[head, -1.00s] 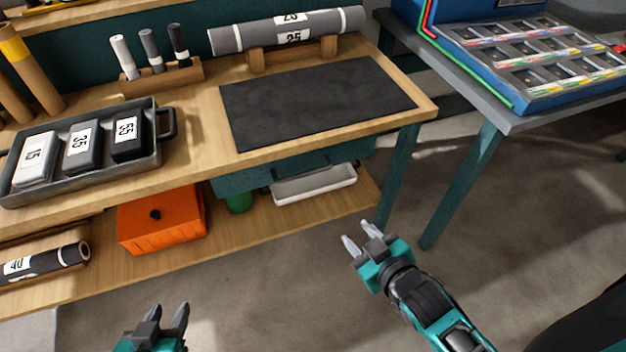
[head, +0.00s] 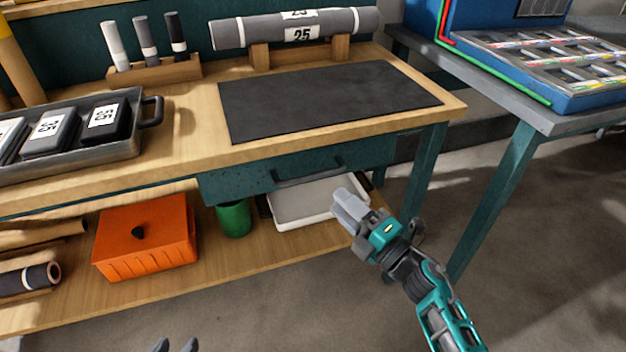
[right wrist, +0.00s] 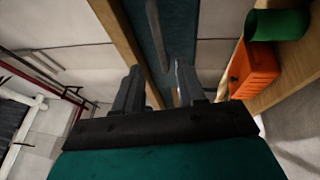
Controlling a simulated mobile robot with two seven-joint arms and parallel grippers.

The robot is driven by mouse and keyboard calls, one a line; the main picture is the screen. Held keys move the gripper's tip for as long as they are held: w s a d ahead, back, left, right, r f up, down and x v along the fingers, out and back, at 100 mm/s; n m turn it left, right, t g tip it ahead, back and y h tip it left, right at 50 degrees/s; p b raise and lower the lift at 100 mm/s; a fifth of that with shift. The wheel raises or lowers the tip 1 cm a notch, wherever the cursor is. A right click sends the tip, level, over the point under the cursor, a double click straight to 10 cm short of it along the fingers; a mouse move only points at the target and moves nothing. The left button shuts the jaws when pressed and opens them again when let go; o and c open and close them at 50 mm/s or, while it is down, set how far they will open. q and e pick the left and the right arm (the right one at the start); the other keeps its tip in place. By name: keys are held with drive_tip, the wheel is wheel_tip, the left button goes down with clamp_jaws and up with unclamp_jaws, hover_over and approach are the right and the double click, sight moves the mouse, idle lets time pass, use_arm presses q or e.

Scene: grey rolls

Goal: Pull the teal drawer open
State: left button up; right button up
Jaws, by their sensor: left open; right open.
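The teal drawer (head: 230,185) is under the bench top and looks shut. Its dark bar handle (head: 310,174) runs along the front. My right gripper (head: 345,198) is in front of and below the handle's right end in the head view, fingers overlapping there. In the right wrist view my right gripper (right wrist: 156,72) is open, with the handle (right wrist: 154,35) lined up between the fingers and the drawer front (right wrist: 180,28) beyond. Contact cannot be told. My left gripper (head: 176,345) is open and empty at the bottom edge, mostly cut off.
A white tray (head: 290,215), a green cylinder (head: 234,219) and an orange bin (head: 145,240) are on the lower shelf. The bench leg (head: 424,170) stands right of the drawer. A black mat (head: 325,98) covers part of the bench top. The floor in front is clear.

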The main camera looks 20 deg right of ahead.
sight(313, 175)
drive_tip(key=b+x, duration=0.1)
drive_tip(key=x, duration=0.8)
drive_tip(key=shift+w, duration=0.1)
drive_tip(key=shift+c, duration=0.4)
clamp_jaws()
